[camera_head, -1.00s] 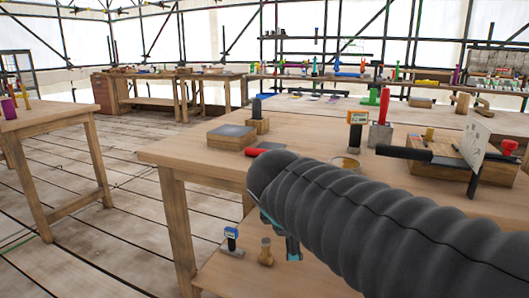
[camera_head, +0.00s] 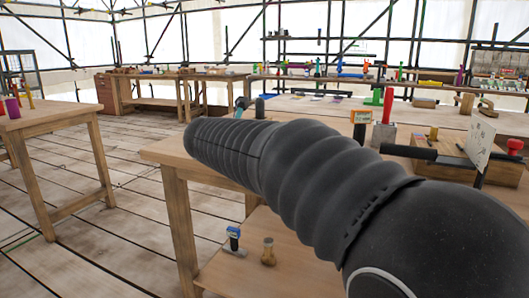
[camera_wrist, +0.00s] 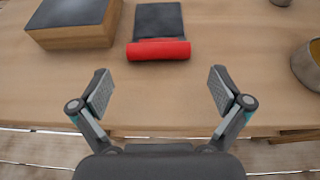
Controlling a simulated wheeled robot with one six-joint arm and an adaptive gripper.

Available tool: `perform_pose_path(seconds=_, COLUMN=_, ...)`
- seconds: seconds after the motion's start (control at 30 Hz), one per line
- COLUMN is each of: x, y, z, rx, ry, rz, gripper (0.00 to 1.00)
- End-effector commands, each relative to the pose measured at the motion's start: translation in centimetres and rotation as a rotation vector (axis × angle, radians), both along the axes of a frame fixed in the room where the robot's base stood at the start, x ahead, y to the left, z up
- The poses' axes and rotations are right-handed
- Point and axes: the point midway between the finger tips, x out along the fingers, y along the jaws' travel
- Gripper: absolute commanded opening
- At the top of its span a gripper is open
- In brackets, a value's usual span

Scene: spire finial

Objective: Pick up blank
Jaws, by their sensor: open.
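My gripper (camera_wrist: 160,92) is open and empty in the wrist view, its two fingers spread wide above the near edge of the wooden bench (camera_wrist: 215,115). Ahead of it, between the finger lines, lies a dark flat piece with a red rounded bar (camera_wrist: 158,49) along its near side. To its left is a wooden block with a dark top (camera_wrist: 72,38). I cannot tell which thing is the blank. In the head view my arm hides these things and most of the gripper.
A round bowl (camera_wrist: 306,68) stands at the right of the wrist view. In the head view, a grey block with a red upright handle (camera_head: 384,130) and a wooden box (camera_head: 422,167) stand on the bench.

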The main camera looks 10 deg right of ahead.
Motion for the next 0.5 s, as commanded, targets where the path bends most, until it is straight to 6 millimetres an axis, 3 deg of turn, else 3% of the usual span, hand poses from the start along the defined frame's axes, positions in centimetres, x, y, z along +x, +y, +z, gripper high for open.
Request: perform_pose_path(seconds=0.5, x=3.4, y=-2.2, z=-1.7, rx=0.001, ry=0.002, rz=-0.002, gripper=1.00)
